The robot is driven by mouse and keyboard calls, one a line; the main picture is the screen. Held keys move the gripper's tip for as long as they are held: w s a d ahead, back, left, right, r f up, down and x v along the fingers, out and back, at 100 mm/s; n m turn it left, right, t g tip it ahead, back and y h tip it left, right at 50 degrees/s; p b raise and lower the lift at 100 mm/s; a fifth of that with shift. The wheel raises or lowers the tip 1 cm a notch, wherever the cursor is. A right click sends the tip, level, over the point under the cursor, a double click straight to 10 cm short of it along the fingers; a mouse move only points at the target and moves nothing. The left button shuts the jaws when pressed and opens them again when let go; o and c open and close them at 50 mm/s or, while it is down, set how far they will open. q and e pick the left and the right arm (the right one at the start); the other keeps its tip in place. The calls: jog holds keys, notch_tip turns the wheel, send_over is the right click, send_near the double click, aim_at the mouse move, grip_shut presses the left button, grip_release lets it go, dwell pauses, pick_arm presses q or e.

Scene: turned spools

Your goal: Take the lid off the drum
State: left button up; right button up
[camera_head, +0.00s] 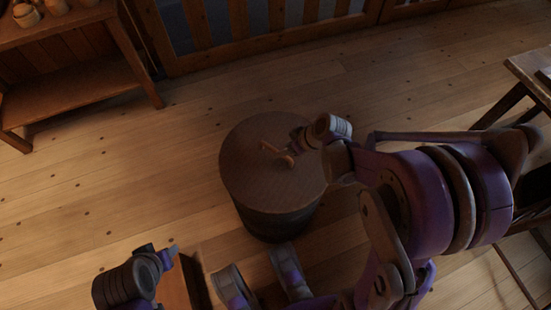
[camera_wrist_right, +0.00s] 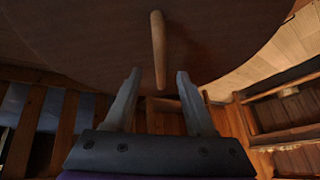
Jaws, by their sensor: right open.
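The drum (camera_head: 275,222) stands upright on the floor in the middle of the head view. Its round brown wooden lid (camera_head: 250,180) sits on top, with a small wooden bar handle (camera_head: 276,152). My right gripper (camera_head: 294,147) is over the lid, close beside the handle. In the right wrist view its two fingers (camera_wrist_right: 158,77) are apart, with the lid (camera_wrist_right: 90,40) beyond them. The near end of the handle (camera_wrist_right: 158,45) appears between the fingertips; I cannot tell whether they touch. Parts of my left arm show at the bottom left, but its jaws are unclear.
A wooden shelf unit (camera_head: 72,82) with small turned pieces (camera_head: 27,14) on top stands at the upper left. A wooden railing (camera_head: 230,60) runs along the back. A table (camera_head: 530,65) is at the right edge. The plank floor left of the drum is clear.

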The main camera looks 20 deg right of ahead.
aim_at(277, 150)
jog(key=b+x, duration=0.1)
jog(key=x, duration=0.4)
jog(key=shift+w+a+f+b, duration=0.1)
jog(key=shift+w+a+b, duration=0.15)
jog(key=shift+b, duration=0.15)
grip_shut()
dwell(1.0)
